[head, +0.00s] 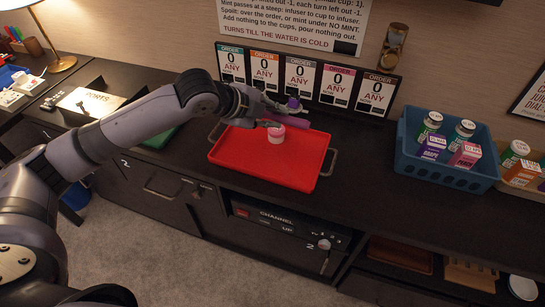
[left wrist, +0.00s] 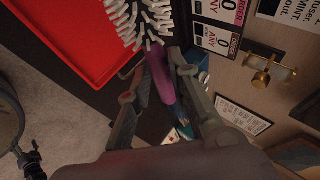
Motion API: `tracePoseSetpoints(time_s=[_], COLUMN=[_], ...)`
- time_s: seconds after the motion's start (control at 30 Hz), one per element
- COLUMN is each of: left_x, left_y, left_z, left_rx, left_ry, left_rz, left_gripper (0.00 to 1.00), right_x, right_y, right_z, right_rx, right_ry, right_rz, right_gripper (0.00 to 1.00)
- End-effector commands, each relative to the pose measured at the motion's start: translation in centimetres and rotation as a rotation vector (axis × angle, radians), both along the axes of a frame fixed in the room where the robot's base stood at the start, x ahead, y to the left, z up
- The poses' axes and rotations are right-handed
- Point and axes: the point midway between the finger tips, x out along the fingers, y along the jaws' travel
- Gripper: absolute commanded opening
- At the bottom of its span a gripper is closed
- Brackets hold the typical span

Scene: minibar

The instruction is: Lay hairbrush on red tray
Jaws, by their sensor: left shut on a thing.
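The hairbrush (left wrist: 162,78) has a purple handle and white bristles in the left wrist view. Its handle lies between the fingers of my left gripper (left wrist: 155,85), which is shut on it. In the head view, the left gripper (head: 279,114) is over the back part of the red tray (head: 240,155), and a purple part of the hairbrush (head: 292,120) shows beside the fingers. The red tray lies flat on the dark counter; its edge also shows in the left wrist view (left wrist: 75,40). My right gripper is out of view.
A small pink-and-white round thing (head: 276,134) shows over the tray's back half; I cannot tell whether it touches the tray. Order cards (head: 300,76) stand behind. A blue crate (head: 445,170) with bottles and cartons stands to the right. Counter between tray and crate is clear.

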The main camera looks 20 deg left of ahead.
Motion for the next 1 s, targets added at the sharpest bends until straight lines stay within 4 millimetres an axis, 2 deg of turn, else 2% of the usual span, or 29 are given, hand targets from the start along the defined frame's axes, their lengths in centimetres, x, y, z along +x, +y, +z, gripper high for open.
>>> tracePoseSetpoints(time_s=[0.03, 0.1, 0.3, 0.4, 0.67, 0.9, 1.0], left_x=[-0.1, -0.1, -0.1, -0.1, 0.0, -0.1, 0.0], left_y=[0.0, 0.0, 0.0, 0.0, 0.0, 0.0, 0.0], left_z=[-1.8, -3.7, -8.9, -10.8, -13.0, -16.4, -16.8], left_rx=[0.000, 0.000, 0.000, 0.000, -0.001, -0.001, 0.000], left_ry=[0.007, 0.006, 0.005, 0.003, 0.001, 0.003, -0.001], left_rz=[0.002, 0.002, 0.002, 0.001, 0.002, 0.002, 0.001], left_gripper=[0.00, 0.00, 0.00, 0.00, 0.00, 0.00, 0.00], right_x=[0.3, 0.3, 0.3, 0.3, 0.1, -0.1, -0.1], right_y=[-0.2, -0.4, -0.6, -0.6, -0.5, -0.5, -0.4], right_z=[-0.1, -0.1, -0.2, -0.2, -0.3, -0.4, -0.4], right_rx=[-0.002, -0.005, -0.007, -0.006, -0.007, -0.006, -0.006], right_ry=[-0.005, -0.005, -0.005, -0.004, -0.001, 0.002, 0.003], right_rz=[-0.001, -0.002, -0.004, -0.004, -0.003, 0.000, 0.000], right_gripper=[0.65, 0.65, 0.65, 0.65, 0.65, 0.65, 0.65])
